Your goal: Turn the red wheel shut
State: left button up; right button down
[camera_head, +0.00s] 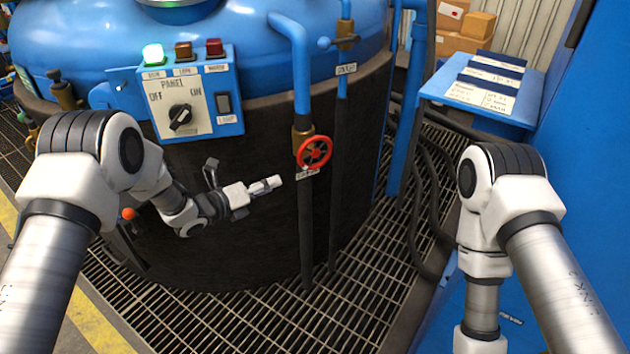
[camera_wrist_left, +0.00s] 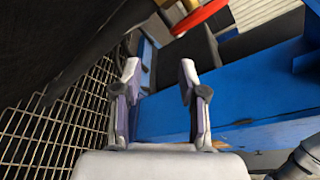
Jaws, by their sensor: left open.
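The red wheel (camera_head: 314,153) is a small round handwheel with spokes, on a brass valve on a vertical pipe in front of the dark furnace wall. In the left wrist view part of its red rim (camera_wrist_left: 200,17) shows at the top edge. My left gripper (camera_head: 276,182) is a little left of the wheel and slightly below it in the head view, apart from it. In the left wrist view its two fingers (camera_wrist_left: 157,80) stand apart with nothing between them. My right arm comes in from the right and points down; its gripper is outside the picture.
A blue control panel (camera_head: 190,95) with lamps and a knob is left of the pipe. A second pipe with a blue-handled valve (camera_head: 345,38) stands just right. A blue table (camera_head: 448,97) with papers is at the right. Floor grating (camera_head: 355,305) lies below.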

aim_at(298, 157)
pick_arm(q)
jog(key=w+d+r+m+h+b, duration=0.1)
jog(key=m+b, duration=0.2)
jog(key=m, duration=0.1)
jog(key=w+d+r+m+g+h+b, duration=0.1)
jog(key=w+d+m+h+b, duration=0.1)
jog(key=m+b, duration=0.2)
jog(key=w+d+r+m+g+h+b, duration=0.1)
jog(key=w+d+m+b, duration=0.1)
jog(key=m+b, duration=0.2)
jog(key=shift+w+r+m, duration=0.1)
jog(key=shift+r+m, duration=0.05)
jog(key=shift+m, duration=0.15)
jog(key=shift+d+r, duration=0.2)
jog(key=shift+r, duration=0.1)
jog(key=b+x, duration=0.1)
jog(key=x, duration=0.5)
jog(key=shift+w+d, duration=0.2)
jog(key=shift+d, duration=0.15)
jog(key=shift+w+d+r, duration=0.1)
jog(key=shift+w+d, duration=0.05)
jog(key=shift+d, duration=0.1)
grip_shut()
pick_arm(e)
notch_tip(298, 157, down, 16)
